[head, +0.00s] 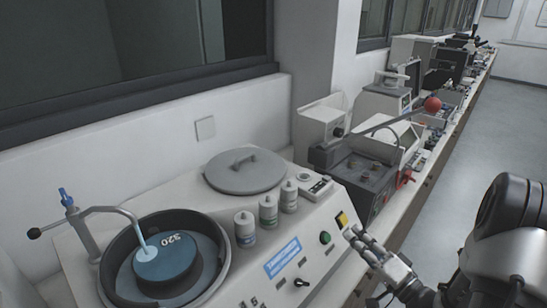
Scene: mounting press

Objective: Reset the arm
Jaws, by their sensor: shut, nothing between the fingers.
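My gripper (358,240) shows at the lower right in the head view, in front of the right end of the polishing machine (240,278). Its fingers are together and hold nothing. The fingertips are close to the yellow button (342,220) on the machine's front panel; I cannot tell whether they touch it. My arm (500,240) reaches in from the right edge of the picture.
The machine has a round basin with a blue disc marked 320 (165,262), a grey lid (244,170), several small bottles (268,211) and a green button (325,238). More instruments (365,178) line the bench beyond. The floor (480,130) at right is clear.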

